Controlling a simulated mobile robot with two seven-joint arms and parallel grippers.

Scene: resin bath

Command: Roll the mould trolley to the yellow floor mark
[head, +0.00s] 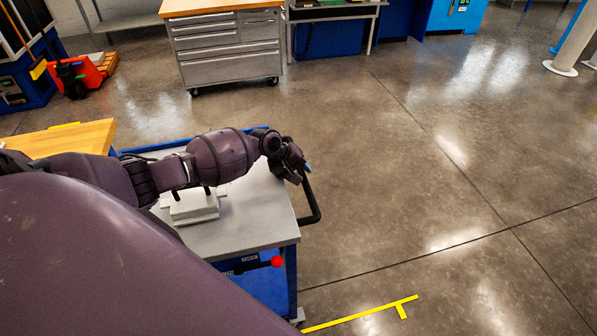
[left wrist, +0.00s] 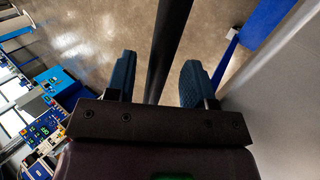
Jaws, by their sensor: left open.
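The mould trolley (head: 240,232) has a grey top, a blue frame and a red knob (head: 277,261) on its near side. A pale block-shaped mould (head: 194,207) lies on top, partly hidden by my left arm. The trolley's black handle (head: 313,205) sticks out on the right. My left gripper (head: 297,170) is at the handle's far end. In the left wrist view my left gripper (left wrist: 158,80) is open, with the black handle bar (left wrist: 168,45) between its blue-padded fingers. The yellow floor mark (head: 360,313) lies at the bottom, right of the trolley. My right gripper is not in view.
A wood-topped drawer cabinet (head: 228,48) on castors stands behind. A wooden worktop (head: 72,138) is close to the trolley's left. A red pallet truck (head: 80,75) stands far left. A pale post (head: 575,40) stands far right. The floor right of the trolley is clear.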

